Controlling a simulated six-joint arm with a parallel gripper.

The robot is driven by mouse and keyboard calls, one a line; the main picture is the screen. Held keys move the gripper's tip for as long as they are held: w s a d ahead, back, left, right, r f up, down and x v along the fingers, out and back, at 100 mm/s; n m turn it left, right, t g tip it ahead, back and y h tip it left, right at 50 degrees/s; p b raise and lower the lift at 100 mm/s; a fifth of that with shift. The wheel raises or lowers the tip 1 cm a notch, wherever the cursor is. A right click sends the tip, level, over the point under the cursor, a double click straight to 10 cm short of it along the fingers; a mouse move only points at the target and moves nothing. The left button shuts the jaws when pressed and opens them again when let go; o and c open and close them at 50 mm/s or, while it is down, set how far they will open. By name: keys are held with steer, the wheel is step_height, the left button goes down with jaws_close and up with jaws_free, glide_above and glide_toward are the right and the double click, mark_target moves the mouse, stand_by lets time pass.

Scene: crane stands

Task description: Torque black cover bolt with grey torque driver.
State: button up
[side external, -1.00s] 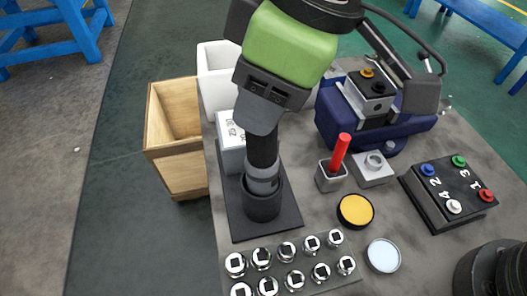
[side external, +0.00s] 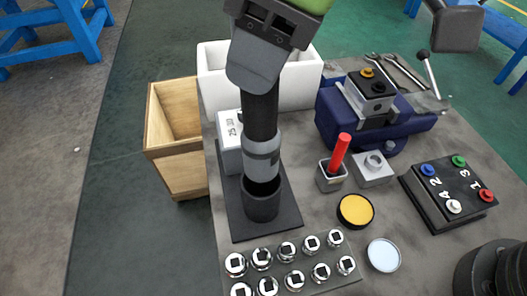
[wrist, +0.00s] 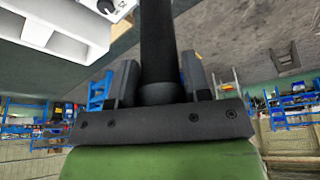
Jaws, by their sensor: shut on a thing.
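My gripper (side external: 258,88) is shut on the black handle of the grey torque driver (side external: 262,146). The driver is nearly upright, its grey lower part just above the mouth of the dark round holder (side external: 262,205); whether its tip is still inside I cannot tell. In the wrist view the black handle (wrist: 157,45) stands between my two fingers.
Sockets (side external: 287,250) stand in a rack in front. A red-handled tool in a cup (side external: 332,178), a yellow-topped tin (side external: 355,210) and a numbered button box (side external: 450,190) are to the right. A white bin (side external: 300,88), a small display box (side external: 229,150) and a wooden crate (side external: 175,165) are left and behind.

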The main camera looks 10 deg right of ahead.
steer(key=shift+r, duration=2.6)
stand_by(0.8)
steer(key=w+d+r+m, duration=0.3)
steer(key=w+d+r, duration=0.1)
steer(key=d, duration=0.7)
steer(key=w+d+r+m+t+h, duration=0.1)
steer(key=w+d+r, duration=0.4)
steer(key=d, duration=0.6)
steer(key=shift+d+r+m+t, duration=0.3)
steer(key=shift+r+m, duration=0.4)
steer(key=shift+m, duration=0.2)
steer(key=shift+w+f, duration=0.1)
steer(key=shift+a+f, duration=0.1)
steer(key=shift+f, duration=3.65)
